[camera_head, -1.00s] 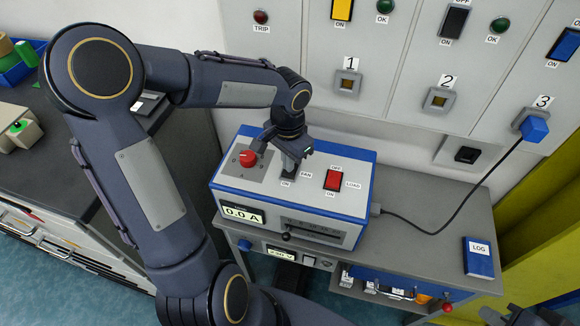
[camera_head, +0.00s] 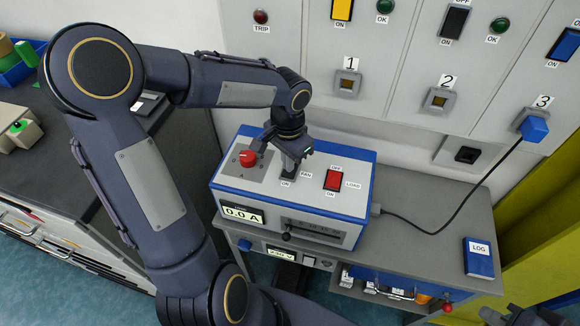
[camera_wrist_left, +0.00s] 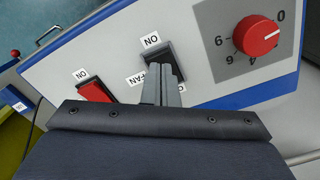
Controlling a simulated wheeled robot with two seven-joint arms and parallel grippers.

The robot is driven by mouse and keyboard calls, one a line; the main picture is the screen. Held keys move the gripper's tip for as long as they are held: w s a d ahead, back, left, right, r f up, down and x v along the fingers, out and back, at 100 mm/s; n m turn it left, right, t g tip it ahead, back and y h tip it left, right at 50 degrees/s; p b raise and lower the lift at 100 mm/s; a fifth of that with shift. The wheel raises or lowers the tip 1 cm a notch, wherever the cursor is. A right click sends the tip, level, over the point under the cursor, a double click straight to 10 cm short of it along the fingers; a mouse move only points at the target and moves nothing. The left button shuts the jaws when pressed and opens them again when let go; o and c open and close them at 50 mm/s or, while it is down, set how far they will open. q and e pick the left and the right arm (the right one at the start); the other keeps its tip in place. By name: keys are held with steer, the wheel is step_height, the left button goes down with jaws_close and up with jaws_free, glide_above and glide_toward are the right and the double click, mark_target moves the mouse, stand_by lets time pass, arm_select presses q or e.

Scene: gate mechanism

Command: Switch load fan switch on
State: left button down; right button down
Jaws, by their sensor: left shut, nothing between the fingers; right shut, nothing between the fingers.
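The load box (camera_head: 340,204) is white with a blue rim and stands on a grey bench. Its black fan switch (camera_wrist_left: 163,58) is a rocker, marked ON and FAN, partly hidden by my fingers. My left gripper (camera_head: 289,170) is shut and empty, fingers pointing down at the fan switch; its tips (camera_wrist_left: 162,82) overlap the switch in the wrist view. I cannot tell whether they touch or press it. The red load switch (camera_head: 333,180) is beside it, and the red knob (camera_head: 247,158) is on the other side. My right gripper (camera_head: 492,313) is partly visible at the bottom edge, shut.
The display (camera_head: 243,215) on the box reads 0.0 A. A black cable runs from the box to a blue plug (camera_head: 534,128) at socket 3 on the wall panel. A blue LOG book (camera_head: 479,258) lies on the bench at right. A dark counter (camera_head: 80,150) is at left.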

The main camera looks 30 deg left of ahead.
arm_select(q)
steer(key=shift+f+b, duration=0.8)
steer(key=shift+f, duration=0.1)
stand_by(0.6)
steer(key=shift+r, duration=0.1)
steer(key=shift+r+p, duration=2.8)
steer(key=shift+r, duration=0.65)
steer(key=s+d+r+n+t+h, duration=0.2)
steer(key=s+r, duration=0.1)
steer(key=s, duration=0.5)
steer(key=s+d+r+n+t+h, duration=0.1)
steer(key=s+d+r+n+t, duration=0.1)
steer(key=s, duration=0.7)
steer(key=shift+r+n+t+h, duration=0.4)
steer(key=shift+r+t, duration=0.4)
steer(key=shift+r, duration=0.05)
